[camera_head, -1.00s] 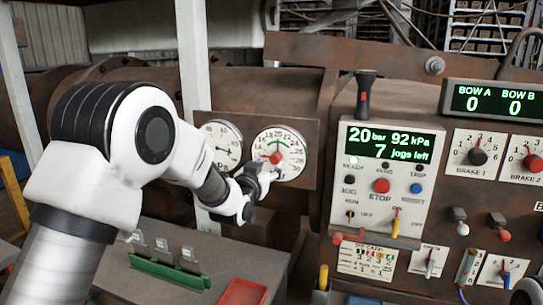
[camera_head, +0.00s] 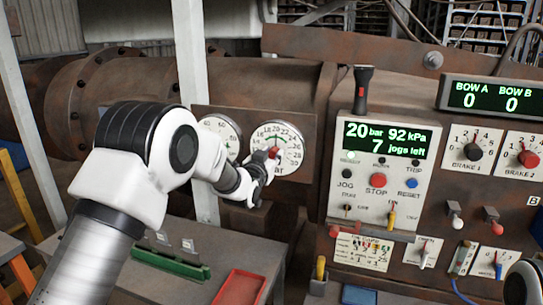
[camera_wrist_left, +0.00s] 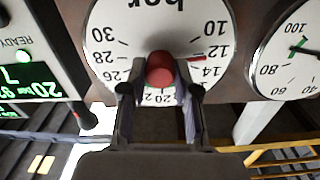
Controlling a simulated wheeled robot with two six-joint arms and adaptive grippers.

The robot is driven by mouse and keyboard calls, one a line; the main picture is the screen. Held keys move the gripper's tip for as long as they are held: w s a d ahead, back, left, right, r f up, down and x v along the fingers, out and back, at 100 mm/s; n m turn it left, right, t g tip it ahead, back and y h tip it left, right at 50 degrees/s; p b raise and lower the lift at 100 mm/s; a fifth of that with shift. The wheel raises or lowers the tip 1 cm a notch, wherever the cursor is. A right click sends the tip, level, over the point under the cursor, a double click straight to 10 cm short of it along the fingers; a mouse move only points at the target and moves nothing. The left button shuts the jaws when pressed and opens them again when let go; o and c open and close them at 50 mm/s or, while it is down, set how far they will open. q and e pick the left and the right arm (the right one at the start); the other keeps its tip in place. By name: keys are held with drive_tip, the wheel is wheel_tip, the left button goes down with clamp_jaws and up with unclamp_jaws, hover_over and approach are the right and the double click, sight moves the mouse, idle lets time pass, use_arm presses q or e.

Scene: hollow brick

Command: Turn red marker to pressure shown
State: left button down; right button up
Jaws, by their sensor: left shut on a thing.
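The round white bar gauge (camera_head: 291,140) is on the rusty panel at centre; in the left wrist view its face (camera_wrist_left: 120,25) appears upside down. Its red knob (camera_wrist_left: 160,70) is at the dial's middle and also shows in the head view (camera_head: 273,152). My left gripper (camera_wrist_left: 160,92) is shut on the red knob, one finger each side. A red marker (camera_wrist_left: 198,59) points between 12 and 14, close to 12. The lower dial near 20 is partly hidden by the fingers. The panel display (camera_head: 386,139) reads 20 bar, 92 kPa, 7 jogs left.
A kPa gauge (camera_head: 221,130) is left of the bar gauge, partly behind my arm. The control panel (camera_head: 345,205) with buttons and switches stands to the right. A green rack (camera_head: 170,264) and red tray (camera_head: 240,289) lie on the bench below.

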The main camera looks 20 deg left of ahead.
use_arm(q)
drive_tip(key=m+b, duration=0.2)
drive_tip(key=shift+f+b, duration=0.2)
drive_tip(key=shift+b, duration=0.1)
drive_tip(key=m+b, duration=0.6)
drive_tip(key=shift+d, duration=0.1)
drive_tip(key=m+b, duration=0.5)
drive_tip(key=m, duration=0.1)
drive_tip(key=shift+f, duration=0.1)
drive_tip(key=shift+m+b, duration=1.5)
drive_tip(key=shift+m, duration=1)
drive_tip(key=c, duration=0.8)
unclamp_jaws()
drive_tip(key=shift+c, duration=0.2)
